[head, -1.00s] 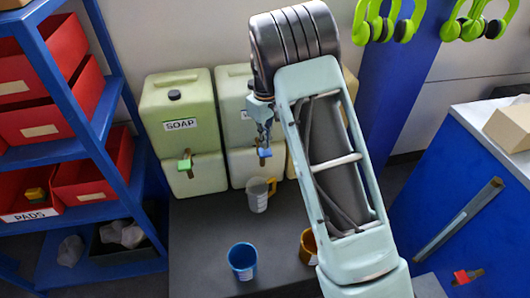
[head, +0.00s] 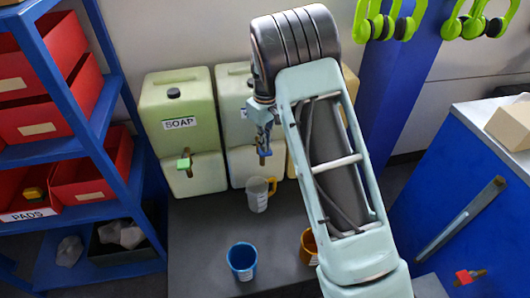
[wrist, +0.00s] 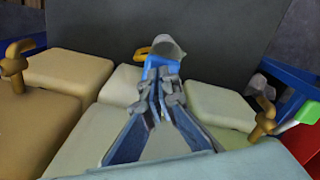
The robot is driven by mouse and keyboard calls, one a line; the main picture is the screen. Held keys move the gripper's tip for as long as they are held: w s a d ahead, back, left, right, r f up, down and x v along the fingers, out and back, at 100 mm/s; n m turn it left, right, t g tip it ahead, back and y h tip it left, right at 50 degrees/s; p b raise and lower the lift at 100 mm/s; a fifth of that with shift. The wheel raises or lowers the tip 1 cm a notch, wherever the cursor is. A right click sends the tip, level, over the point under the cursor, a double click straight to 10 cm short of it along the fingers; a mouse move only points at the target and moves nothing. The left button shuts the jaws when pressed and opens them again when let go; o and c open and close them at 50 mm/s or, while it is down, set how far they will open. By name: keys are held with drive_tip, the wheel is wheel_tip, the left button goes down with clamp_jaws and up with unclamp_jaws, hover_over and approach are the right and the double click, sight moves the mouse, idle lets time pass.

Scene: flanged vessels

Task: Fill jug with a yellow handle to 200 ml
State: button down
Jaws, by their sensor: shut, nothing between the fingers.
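The clear jug with a yellow handle (head: 257,195) stands upright on the dark table below the middle vessel's tap. In the wrist view the jug (wrist: 168,46) shows beyond my fingertips, partly hidden by the blue tap lever (wrist: 158,66). That blue lever (head: 264,158) is just below my gripper (head: 264,140) in the head view. My gripper (wrist: 161,78) is shut and empty, its tips at or against the lever; contact cannot be told. The middle vessel (head: 238,125) is pale green, its label partly hidden by my arm. Liquid level in the jug is unreadable.
The SOAP vessel (head: 182,125) with a green-handled tap stands to the left. A blue cup (head: 242,261) and an orange cup (head: 308,246) stand nearer on the table. A blue shelf (head: 95,110) with red bins bounds the left side.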

drive_tip(key=shift+f+b, duration=0.65)
drive_tip(key=shift+f, duration=0.45)
drive_tip(key=shift+r, duration=0.1)
idle(6.8)
